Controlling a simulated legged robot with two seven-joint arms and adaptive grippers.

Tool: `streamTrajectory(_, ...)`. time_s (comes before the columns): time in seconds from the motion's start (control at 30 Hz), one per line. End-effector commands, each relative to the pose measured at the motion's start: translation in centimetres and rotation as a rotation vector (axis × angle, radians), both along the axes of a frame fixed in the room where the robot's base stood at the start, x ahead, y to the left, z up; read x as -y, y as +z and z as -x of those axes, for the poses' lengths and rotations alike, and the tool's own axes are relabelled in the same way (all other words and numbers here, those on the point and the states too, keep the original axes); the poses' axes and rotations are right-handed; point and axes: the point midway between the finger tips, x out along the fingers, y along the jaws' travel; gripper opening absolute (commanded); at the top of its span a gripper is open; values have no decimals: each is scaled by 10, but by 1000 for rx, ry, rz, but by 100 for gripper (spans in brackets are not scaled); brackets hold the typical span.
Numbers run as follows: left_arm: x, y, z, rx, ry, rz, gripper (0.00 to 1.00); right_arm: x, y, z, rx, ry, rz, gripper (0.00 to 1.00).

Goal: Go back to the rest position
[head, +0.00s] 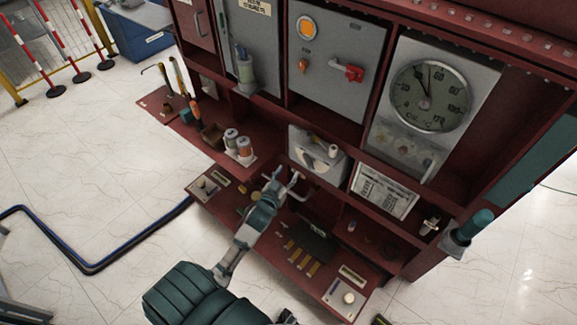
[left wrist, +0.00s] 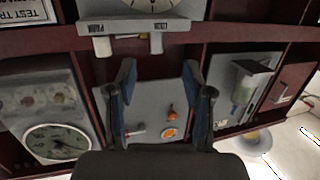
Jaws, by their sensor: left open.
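My left gripper (head: 284,177) reaches up from the bottom of the head view over the lower red shelf. Its two fingertips are apart, with nothing between them. They are just in front of a grey meter box (head: 318,157) on the shelf; I cannot tell whether they touch it. In the left wrist view the picture is upside down, and the open gripper (left wrist: 158,78) has blue fingers on both sides. The labelled front of the meter box (left wrist: 138,27) shows beyond the fingertips. I do not see my right gripper.
The red cabinet (head: 262,108) holds a round dial (head: 430,96), a grey panel with a red switch (head: 350,73) and small jars (head: 238,145). Small parts lie on the sloping lower shelf. A blue-black pipe (head: 90,268) runs along the floor.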

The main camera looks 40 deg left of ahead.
Motion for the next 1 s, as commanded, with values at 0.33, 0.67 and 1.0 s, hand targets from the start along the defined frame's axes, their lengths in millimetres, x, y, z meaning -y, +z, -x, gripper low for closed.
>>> streamTrajectory(0.33, 9, -14, 1, -31, -2, -5, 52, 3, -3, 0, 1, 2, -6, 40)
streamTrajectory(0.67, 4, -15, 1, -31, -1, 0, 52, 0, -2, 0, 1, 0, -2, 40)
streamTrajectory(1.0, 10, -98, 10, -178, -14, 10, 52, 0, -2, 0, 0, -1, -3, 40)
